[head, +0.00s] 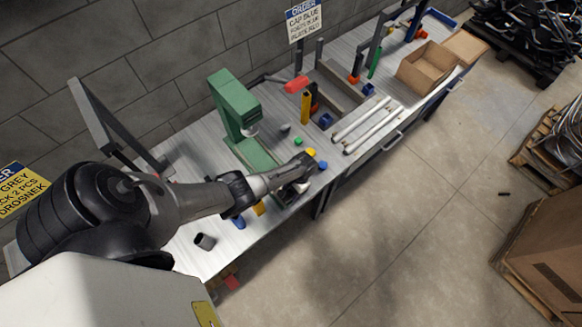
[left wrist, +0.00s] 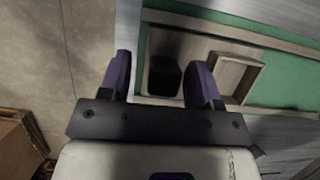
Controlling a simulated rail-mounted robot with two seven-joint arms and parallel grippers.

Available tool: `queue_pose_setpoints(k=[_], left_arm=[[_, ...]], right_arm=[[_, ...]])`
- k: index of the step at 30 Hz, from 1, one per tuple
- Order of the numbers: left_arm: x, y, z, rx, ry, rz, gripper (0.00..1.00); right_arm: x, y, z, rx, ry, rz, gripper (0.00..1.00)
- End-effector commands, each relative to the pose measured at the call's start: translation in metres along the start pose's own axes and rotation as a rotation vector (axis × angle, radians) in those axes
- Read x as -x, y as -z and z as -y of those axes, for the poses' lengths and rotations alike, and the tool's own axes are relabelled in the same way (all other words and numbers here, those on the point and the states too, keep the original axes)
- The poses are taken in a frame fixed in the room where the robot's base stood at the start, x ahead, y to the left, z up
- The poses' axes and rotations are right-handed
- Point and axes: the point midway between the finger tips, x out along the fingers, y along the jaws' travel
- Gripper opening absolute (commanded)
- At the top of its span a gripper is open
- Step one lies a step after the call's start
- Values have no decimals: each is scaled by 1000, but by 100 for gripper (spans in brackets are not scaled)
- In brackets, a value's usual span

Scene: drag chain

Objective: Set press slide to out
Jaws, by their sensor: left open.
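The green press (head: 235,105) stands on the table, its green base (head: 255,154) running toward the front edge. In the left wrist view the green base (left wrist: 280,92) carries a grey-brown slide (left wrist: 190,45) with a square raised frame (left wrist: 236,76). A dark block, seemingly the slide's handle (left wrist: 163,76), appears between the two purple fingers of my left gripper (left wrist: 160,62). The fingers are apart, with gaps showing on both sides of the block. In the head view my left gripper (head: 303,172) is at the front of the press base and hides much of the slide. My right gripper is not in view.
Small coloured pieces, including a blue one (head: 323,166) and a green one (head: 298,142), lie around the gripper. A dark cup (head: 204,241) is at the near left. White rods (head: 373,130) and a cardboard box (head: 427,67) are farther right. The floor in front is open.

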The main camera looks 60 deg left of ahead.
Motion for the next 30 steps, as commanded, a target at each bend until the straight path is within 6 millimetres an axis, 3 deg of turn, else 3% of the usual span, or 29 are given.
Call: queue_pose_setpoints(k=[18, 24, 30], left_arm=[[108, 0, 0, -1, 0, -4, 57], [128, 0, 0, 0, 0, -2, 57], [135, 0, 0, 0, 0, -2, 57]], right_arm=[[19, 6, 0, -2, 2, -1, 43], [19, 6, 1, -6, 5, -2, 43], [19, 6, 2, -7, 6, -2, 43]])
